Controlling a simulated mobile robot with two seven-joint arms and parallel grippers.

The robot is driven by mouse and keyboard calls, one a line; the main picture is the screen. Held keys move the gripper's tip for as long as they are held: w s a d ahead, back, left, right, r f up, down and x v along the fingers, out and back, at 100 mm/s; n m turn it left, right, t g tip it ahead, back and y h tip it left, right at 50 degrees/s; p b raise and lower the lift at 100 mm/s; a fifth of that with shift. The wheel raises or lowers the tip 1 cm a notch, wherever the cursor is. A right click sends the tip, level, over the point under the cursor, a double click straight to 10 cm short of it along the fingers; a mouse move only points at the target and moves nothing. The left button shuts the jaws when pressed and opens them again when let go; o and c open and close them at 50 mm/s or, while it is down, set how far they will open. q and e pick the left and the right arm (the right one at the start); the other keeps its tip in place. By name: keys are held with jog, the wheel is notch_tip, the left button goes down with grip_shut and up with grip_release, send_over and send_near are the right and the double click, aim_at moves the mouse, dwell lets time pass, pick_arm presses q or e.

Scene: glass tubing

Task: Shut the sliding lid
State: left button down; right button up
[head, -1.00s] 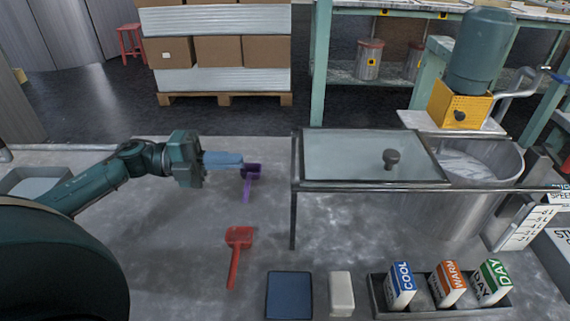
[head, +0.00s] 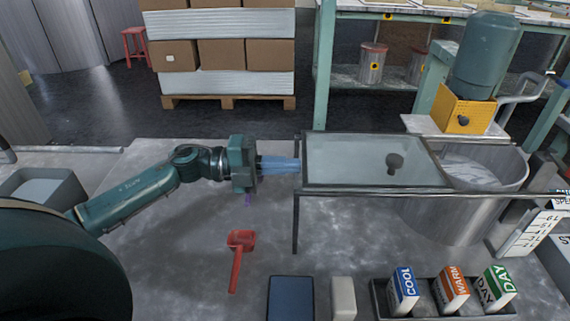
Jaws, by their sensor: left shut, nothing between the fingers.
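The sliding lid (head: 350,158) is a flat pale pane in a dark frame with a dark knob (head: 395,163). It rests on rails (head: 330,194) and lies over the left part of a round metal tub (head: 465,215). The right part of the tub's mouth is uncovered and shows pale contents. My left gripper (head: 298,166) is shut and empty, its blue fingers pointing right with their tips at the lid's left edge. Whether they touch it I cannot tell. My right gripper is not in view.
A red scoop (head: 237,262) lies on the bench, and a purple one (head: 248,201) is mostly hidden under my left gripper. A blue block (head: 291,298), a white block (head: 343,298) and a tray of labelled boxes (head: 380,297) stand in front. A yellow-based machine (head: 466,107) stands behind the tub.

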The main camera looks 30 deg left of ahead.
aim_at(385, 167)
pick_arm(q)
jog(key=shift+d, duration=0.15)
